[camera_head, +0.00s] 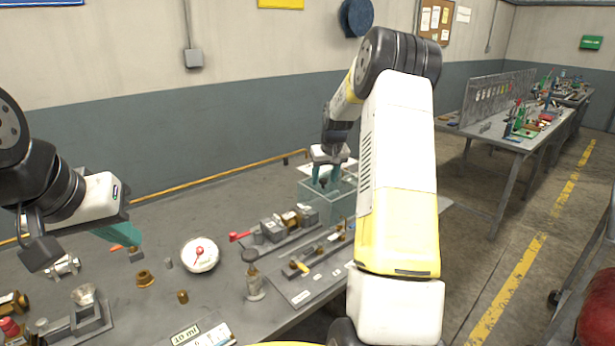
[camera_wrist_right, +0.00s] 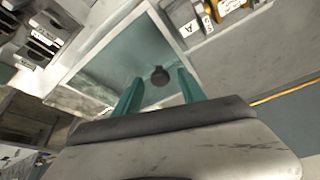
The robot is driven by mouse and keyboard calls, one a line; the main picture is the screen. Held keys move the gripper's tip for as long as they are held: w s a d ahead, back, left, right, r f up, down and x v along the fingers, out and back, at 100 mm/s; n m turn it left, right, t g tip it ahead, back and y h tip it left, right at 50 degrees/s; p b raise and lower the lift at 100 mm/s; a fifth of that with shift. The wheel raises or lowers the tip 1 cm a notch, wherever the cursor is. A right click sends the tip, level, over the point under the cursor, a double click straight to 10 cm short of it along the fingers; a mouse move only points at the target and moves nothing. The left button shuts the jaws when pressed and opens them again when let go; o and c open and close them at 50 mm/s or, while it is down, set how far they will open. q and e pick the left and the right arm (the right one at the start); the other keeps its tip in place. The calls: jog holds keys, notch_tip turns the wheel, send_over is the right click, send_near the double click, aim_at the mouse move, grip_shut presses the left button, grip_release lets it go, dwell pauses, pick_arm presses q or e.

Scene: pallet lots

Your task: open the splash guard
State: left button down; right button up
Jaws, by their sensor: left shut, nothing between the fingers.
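The splash guard (camera_head: 341,206) is a clear, teal-tinted box at the back of the bench, partly hidden by my right arm. In the right wrist view its glass panel (camera_wrist_right: 125,63) carries a small dark round knob (camera_wrist_right: 160,76). My right gripper (camera_head: 325,175) is over the splash guard, fingers pointing down. In the right wrist view its teal fingers (camera_wrist_right: 160,88) are apart, with the knob showing in the gap just beyond the tips; I cannot tell whether they touch it. My left gripper (camera_head: 134,240) is shut and empty over the left of the bench.
The wall is close behind.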

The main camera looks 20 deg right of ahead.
jog(key=v, duration=0.7)
jog(key=shift+s+r, duration=0.2)
jog(key=shift+r, duration=0.15)
